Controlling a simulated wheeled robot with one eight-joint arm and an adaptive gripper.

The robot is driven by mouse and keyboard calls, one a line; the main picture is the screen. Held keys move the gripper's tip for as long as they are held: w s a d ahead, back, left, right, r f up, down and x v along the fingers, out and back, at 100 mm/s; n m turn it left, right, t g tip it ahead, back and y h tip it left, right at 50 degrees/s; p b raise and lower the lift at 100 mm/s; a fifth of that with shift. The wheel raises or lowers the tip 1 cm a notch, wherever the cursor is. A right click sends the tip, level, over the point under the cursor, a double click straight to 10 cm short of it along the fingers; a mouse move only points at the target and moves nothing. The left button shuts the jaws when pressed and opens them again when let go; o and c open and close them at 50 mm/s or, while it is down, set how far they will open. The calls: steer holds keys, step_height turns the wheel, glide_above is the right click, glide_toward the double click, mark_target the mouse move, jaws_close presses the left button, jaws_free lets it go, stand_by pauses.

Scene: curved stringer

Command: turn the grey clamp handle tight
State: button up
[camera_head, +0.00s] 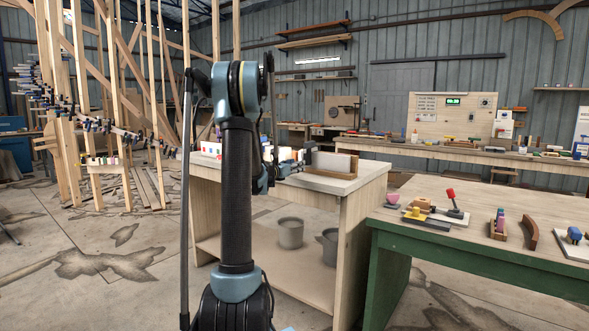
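A row of clamps (98,125) with dark bars and small coloured ends runs along a curved wooden piece between upright timber posts at the left. They are too small here for me to pick out a grey handle. My arm rises in the middle of the view and hides part of what lies behind it. My gripper (306,157) appears small and dark, just right of my arm, over the light wooden workbench (366,182). It is far from the clamp row. Its fingers are too small to show whether they are open or shut.
A green-legged table (481,241) at the right holds a red-knobbed lever (452,202) and small tools. Grey buckets (290,233) stand on the workbench's lower shelf. A long bench (470,153) lines the back wall. Open floor (100,270) lies at the front left.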

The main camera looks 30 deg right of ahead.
steer(key=shift+w+d, duration=0.1)
steer(key=shift+d, duration=0.15)
jaws_close()
